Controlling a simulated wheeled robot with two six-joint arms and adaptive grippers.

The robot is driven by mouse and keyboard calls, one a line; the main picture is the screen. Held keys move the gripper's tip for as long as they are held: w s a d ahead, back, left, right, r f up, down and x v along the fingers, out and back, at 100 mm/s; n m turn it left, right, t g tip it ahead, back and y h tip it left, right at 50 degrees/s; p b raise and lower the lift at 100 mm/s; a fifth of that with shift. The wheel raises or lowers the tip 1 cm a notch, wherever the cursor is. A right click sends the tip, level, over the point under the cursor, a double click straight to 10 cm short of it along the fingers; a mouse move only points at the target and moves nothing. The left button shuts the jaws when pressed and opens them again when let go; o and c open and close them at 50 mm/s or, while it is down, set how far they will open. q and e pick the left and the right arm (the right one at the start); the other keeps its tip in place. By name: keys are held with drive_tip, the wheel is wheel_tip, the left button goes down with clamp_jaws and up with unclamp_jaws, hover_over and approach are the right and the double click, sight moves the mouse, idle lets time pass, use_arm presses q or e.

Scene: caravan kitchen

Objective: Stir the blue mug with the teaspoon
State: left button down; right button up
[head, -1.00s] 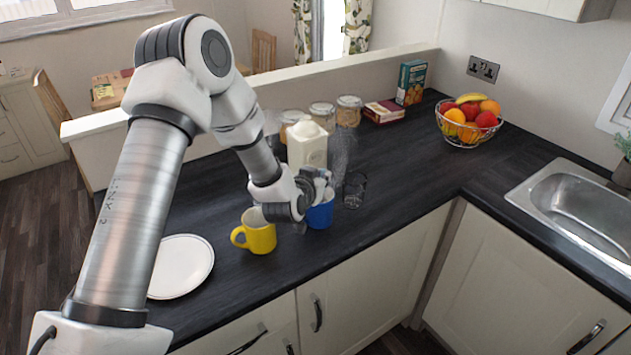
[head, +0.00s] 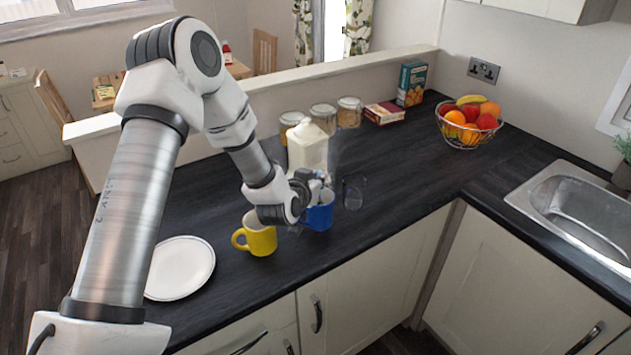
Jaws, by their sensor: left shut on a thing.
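The blue mug (head: 320,217) stands upright on the dark worktop, near its front edge. My left gripper (head: 318,190) is directly above the mug's mouth, its fingers at the rim and partly blurred. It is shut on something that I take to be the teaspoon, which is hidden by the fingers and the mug. The mug's opening is largely covered by the gripper. My right gripper is not in view.
A yellow mug (head: 261,240) stands close left of the blue mug, with a white plate (head: 180,268) further left. A white lidded canister (head: 307,148) is close behind. A clear glass (head: 353,194) stands just right. The worktop further right is clear up to the sink (head: 575,203).

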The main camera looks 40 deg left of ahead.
use_arm(q)
wheel_tip(320, 180, up, 10)
drive_tip(key=p, duration=0.7)
drive_tip(key=shift+a+r+p, duration=0.2)
drive_tip(key=shift+a+p, duration=0.05)
drive_tip(key=shift+p, duration=0.15)
drive_tip(key=shift+s+f, duration=0.1)
drive_tip(key=shift+f, duration=0.05)
idle(0.3)
